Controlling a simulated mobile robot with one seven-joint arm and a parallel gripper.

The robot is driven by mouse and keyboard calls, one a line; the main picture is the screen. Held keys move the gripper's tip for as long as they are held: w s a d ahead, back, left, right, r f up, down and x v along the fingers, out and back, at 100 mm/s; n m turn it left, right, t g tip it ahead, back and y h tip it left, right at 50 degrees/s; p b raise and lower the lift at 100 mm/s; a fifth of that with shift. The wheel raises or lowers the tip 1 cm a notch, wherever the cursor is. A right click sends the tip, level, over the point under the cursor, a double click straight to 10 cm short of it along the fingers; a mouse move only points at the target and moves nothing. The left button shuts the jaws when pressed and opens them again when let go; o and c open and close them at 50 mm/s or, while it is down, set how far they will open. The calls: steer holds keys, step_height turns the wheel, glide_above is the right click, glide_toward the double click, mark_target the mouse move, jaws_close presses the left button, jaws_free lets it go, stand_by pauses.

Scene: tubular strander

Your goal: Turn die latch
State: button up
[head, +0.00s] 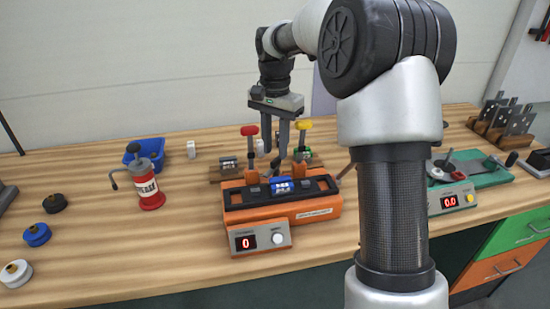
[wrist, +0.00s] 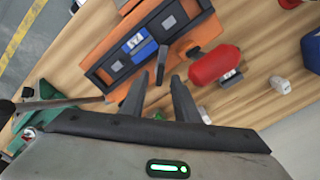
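An orange die fixture (head: 322,206) stands on the bench, with a dark top and a blue block (head: 283,186) in its middle. A red-knobbed lever (head: 304,125) and a yellow-knobbed lever (head: 250,131) stand upright behind it. I cannot tell for certain which part is the die latch. My gripper (head: 275,154) points down between the two levers, above the fixture's rear side.
A red pump can (head: 148,188) and a blue bin (head: 146,152) stand at left, with several spools nearer the left edge. A green machine (head: 485,178) reading 0.0 is at right. The fixture's front display (head: 247,241) reads 0.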

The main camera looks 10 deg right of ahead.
mark_target(275, 159)
steer(key=shift+f, duration=1.45)
steer(key=shift+c, duration=0.4)
jaws_close()
steer(key=shift+m, duration=0.3)
steer(key=m+p, duration=0.2)
steer(key=m, duration=0.1)
steer(key=shift+r+m, duration=0.1)
steer(key=shift+m, duration=0.2)
steer(key=shift+w+m+p, duration=0.15)
steer(key=shift+m+p, duration=1.25)
steer(key=shift+m, duration=0.9)
